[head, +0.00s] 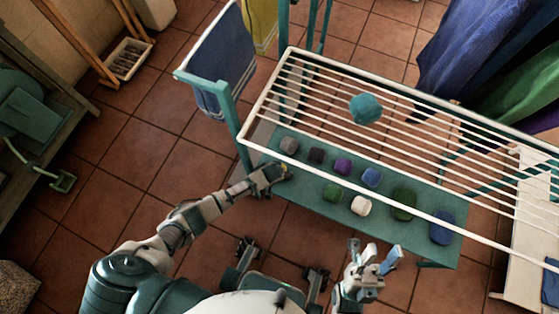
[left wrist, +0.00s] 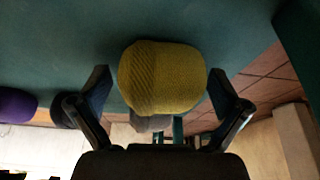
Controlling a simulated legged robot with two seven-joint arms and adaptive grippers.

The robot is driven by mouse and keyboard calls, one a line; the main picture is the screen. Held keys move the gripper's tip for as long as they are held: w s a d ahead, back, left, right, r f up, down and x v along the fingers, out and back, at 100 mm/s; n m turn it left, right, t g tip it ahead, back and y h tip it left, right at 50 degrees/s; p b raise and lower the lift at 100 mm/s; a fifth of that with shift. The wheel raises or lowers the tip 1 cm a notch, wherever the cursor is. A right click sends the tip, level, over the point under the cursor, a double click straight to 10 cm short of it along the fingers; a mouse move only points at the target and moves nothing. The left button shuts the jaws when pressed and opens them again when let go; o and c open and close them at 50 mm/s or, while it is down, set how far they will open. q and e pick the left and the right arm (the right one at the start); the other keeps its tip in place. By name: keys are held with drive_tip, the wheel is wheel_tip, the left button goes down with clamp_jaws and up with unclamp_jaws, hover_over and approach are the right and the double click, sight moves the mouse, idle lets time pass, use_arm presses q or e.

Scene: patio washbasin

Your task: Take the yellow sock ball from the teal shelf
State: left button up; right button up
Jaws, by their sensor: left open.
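The yellow sock ball (left wrist: 163,77) sits on the teal shelf (left wrist: 70,30) in the left wrist view. My left gripper (left wrist: 160,92) is open, with one finger on each side of the ball and visible gaps between. In the head view, my left gripper (head: 270,178) is at the left end of the teal shelf (head: 300,185). It mostly hides the yellow sock ball (head: 286,172) there. My right gripper (head: 380,253) is off the shelf's front edge, its fingers spread and empty.
Several other sock balls stand on the shelf, including grey (head: 289,145), purple (head: 342,165), white (head: 361,205) and blue (head: 441,227).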

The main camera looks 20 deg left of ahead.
use_arm(q)
drive_tip(key=shift+w+a+r, duration=0.1)
drive_tip(key=shift+r, duration=0.15)
drive_tip(key=c, duration=1.1)
